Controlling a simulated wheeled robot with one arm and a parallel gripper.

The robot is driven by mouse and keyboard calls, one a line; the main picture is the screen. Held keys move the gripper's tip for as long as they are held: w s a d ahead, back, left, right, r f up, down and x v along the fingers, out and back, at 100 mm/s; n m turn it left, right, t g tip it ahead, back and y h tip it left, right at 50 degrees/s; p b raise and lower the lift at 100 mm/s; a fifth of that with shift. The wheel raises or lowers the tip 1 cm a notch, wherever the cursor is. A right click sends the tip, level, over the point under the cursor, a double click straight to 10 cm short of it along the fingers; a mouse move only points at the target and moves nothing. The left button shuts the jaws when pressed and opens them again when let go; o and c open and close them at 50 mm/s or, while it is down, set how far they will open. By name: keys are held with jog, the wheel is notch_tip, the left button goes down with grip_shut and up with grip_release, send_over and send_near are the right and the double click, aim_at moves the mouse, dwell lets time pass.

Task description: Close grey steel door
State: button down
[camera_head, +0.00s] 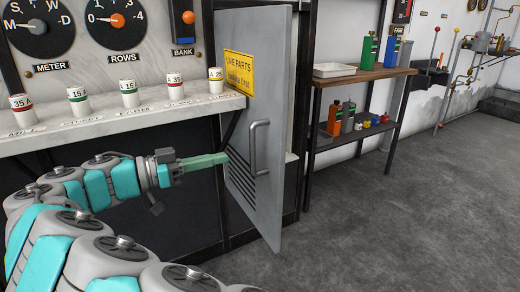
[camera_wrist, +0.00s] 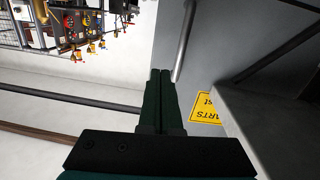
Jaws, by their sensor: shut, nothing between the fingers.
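The grey steel door (camera_head: 268,165) stands ajar in the head view, swung out from the dark cabinet front. It carries a yellow warning sign (camera_head: 239,72) and a vertical bar handle (camera_head: 254,148). My gripper (camera_head: 226,157) is shut and empty, its green fingers pointing right toward the door, left of the handle. In the wrist view the shut fingers (camera_wrist: 160,75) point up beside the handle bar (camera_wrist: 184,40), with the door face (camera_wrist: 215,60) and part of the sign (camera_wrist: 205,108) to the right. I cannot tell whether the fingertips touch the door.
A ledge (camera_head: 120,122) with several labelled fuses runs left of the door, above my arm. A shelf rack (camera_head: 362,76) with bottles and a tray stands right of the door. The grey floor (camera_head: 400,220) at the front right is clear.

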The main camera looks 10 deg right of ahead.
aim_at(274, 144)
jog(key=shift+t, duration=0.4)
jog(key=x, duration=0.4)
jog(key=p+x, duration=0.1)
jog(key=x, duration=0.3)
jog(key=p+x, duration=0.1)
jog(key=x, duration=0.3)
jog(key=shift+w+r, duration=0.15)
jog(key=shift+w, duration=0.2)
jog(key=shift+d, duration=0.1)
